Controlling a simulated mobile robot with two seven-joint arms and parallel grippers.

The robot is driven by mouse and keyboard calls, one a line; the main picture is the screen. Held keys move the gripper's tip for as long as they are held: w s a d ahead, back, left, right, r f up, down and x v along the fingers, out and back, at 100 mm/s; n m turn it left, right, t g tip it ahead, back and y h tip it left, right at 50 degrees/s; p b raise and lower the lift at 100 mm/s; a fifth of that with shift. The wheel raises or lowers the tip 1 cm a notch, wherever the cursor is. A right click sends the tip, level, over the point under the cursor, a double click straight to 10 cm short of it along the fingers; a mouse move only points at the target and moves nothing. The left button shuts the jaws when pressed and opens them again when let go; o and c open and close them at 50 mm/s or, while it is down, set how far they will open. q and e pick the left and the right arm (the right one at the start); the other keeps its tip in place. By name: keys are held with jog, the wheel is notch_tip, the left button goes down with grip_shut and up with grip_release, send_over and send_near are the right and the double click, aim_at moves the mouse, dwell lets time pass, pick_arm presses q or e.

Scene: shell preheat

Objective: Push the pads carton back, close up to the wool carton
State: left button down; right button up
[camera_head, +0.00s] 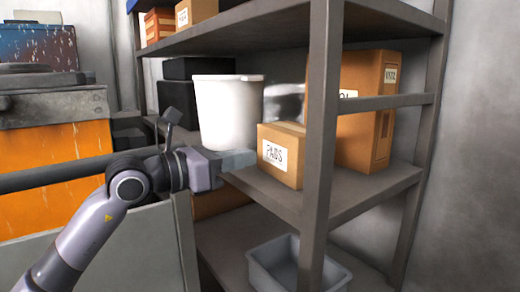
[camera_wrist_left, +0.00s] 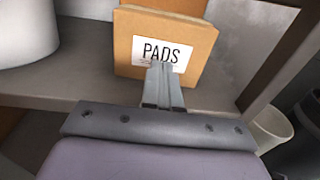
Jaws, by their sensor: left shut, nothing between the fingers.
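The pads carton (camera_head: 281,154) is a small brown box with a white PADS label, upright on the middle shelf. In the left wrist view the carton (camera_wrist_left: 196,39) stands straight ahead of the fingers. The wool carton (camera_head: 366,110) is a taller brown box on the same shelf, behind and to the right; the shelf post hides part of its label. My left gripper (camera_head: 248,158) is shut and empty, with its fingertips low at the carton's label side. In the left wrist view the fingertips (camera_wrist_left: 162,68) overlap the label's lower edge; I cannot tell whether they touch. My right gripper is not in view.
A white bucket (camera_head: 228,110) stands just left of the pads carton. A grey shelf post (camera_head: 320,120) rises in front, between the cartons in the picture. A grey bin (camera_head: 290,268) sits on the shelf below. An orange cabinet (camera_head: 52,180) stands at left.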

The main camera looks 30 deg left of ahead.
aim_at(274, 150)
pick_arm(q)
jog(key=x, duration=0.3)
jog(key=shift+w+r+p, duration=0.1)
jog(key=shift+p, duration=0.3)
jog(key=shift+w+d, duration=0.3)
jog(key=shift+w, duration=0.2)
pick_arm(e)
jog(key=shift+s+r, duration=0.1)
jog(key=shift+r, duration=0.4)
pick_arm(q)
jog(key=shift+w+d+p, duration=0.15)
jog(key=shift+w+p, duration=0.2)
jog(key=p+x, duration=0.1)
jog(key=x, duration=0.2)
jog(key=shift+w+d+r, duration=0.1)
jog(key=shift+r, duration=0.05)
jog(key=x, duration=0.4)
jog(key=shift+f, duration=0.3)
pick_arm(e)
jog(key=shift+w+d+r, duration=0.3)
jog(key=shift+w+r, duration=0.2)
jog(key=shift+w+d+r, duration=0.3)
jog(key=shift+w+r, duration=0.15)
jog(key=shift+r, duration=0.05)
pick_arm(q)
jog(key=shift+s, duration=0.2)
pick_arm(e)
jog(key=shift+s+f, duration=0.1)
